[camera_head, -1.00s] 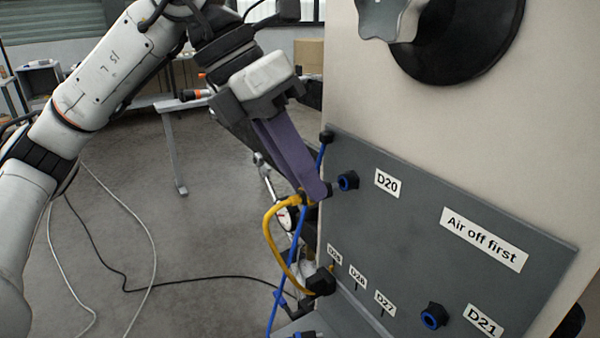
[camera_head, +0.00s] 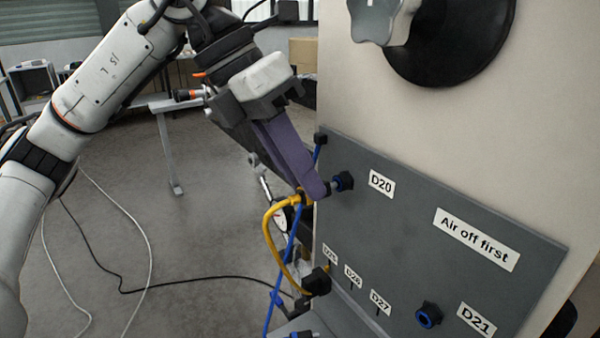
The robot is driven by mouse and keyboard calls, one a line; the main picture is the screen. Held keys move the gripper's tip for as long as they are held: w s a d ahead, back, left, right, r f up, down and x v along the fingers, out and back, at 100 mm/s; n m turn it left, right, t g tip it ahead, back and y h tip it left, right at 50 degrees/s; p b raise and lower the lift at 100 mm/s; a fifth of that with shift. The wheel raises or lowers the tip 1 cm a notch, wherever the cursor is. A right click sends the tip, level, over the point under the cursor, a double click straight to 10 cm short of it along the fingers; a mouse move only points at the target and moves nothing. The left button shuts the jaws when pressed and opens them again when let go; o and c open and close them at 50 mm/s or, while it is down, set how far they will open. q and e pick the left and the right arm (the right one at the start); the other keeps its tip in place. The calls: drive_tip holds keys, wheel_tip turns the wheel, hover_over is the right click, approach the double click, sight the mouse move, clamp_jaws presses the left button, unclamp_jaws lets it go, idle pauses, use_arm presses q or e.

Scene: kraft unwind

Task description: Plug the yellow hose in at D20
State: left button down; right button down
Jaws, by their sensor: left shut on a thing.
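My left gripper (camera_head: 312,192) has purple fingers and is shut on the end of the yellow hose (camera_head: 270,237). The hose end points right, at the dark port with a blue ring (camera_head: 343,182) beside the D20 label (camera_head: 382,184). The hose tip is at or very close to this port; I cannot tell how far it is in. The hose loops down to a black fitting (camera_head: 317,281) at the panel's lower left. My right gripper is not in view.
The grey panel (camera_head: 420,235) also has a D21 port (camera_head: 429,315) at lower right and an "Air off first" label. A black knob base (camera_head: 455,40) is above. Cables lie on the floor.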

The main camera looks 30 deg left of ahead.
use_arm(q)
drive_tip(key=shift+w+d+p, duration=0.2)
drive_tip(key=shift+w+p, duration=0.1)
drive_tip(key=shift+w, duration=0.25)
idle(1.0)
drive_tip(key=c, duration=1.6)
unclamp_jaws()
drive_tip(key=v, duration=1)
drive_tip(key=shift+r, duration=0.15)
drive_tip(key=shift+s, duration=0.15)
